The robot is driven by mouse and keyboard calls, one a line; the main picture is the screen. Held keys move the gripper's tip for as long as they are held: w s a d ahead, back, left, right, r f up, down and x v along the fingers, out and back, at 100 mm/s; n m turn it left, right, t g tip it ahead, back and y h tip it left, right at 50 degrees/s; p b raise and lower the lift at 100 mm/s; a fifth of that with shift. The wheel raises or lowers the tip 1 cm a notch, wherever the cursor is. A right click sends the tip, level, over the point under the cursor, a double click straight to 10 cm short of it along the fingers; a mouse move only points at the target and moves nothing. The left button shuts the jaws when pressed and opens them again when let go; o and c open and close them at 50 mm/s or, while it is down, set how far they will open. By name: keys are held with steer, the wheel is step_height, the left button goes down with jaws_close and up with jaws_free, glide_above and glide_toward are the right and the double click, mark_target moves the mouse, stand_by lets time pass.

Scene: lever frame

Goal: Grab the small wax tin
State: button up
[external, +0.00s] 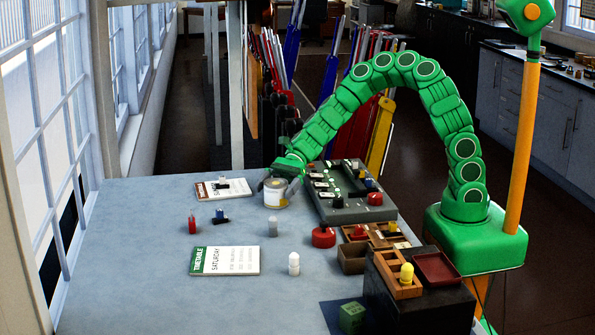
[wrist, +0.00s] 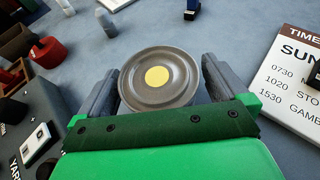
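The small wax tin (external: 275,196) is a silver-grey round tin with a pale yellow label, upright on the blue-grey table near the back. In the wrist view its round lid (wrist: 137,90) with a yellow dot faces the camera. My gripper (external: 279,184) is over the tin, with one finger on either side of it. In the wrist view my gripper (wrist: 159,66) has its fingers spread, with a narrow gap between each finger and the lid's rim. The lower part of the tin is hidden in the wrist view.
A dark lever panel (external: 345,209) stands just right of the tin. A timetable card (external: 222,188) lies to its left and another (external: 225,260) nearer the front. A red knob (external: 323,237), a grey bottle (external: 272,227) and a red bottle (external: 192,224) stand nearby. The table's front left is clear.

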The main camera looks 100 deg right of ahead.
steer(key=c, duration=1.1)
steer(key=shift+r, duration=0.65)
steer(key=s+r, duration=0.7)
steer(key=s, duration=0.2)
steer(key=s+r, duration=0.4)
steer(key=s, duration=0.1)
steer(key=shift+a+r, duration=0.25)
steer(key=shift+r, duration=0.1)
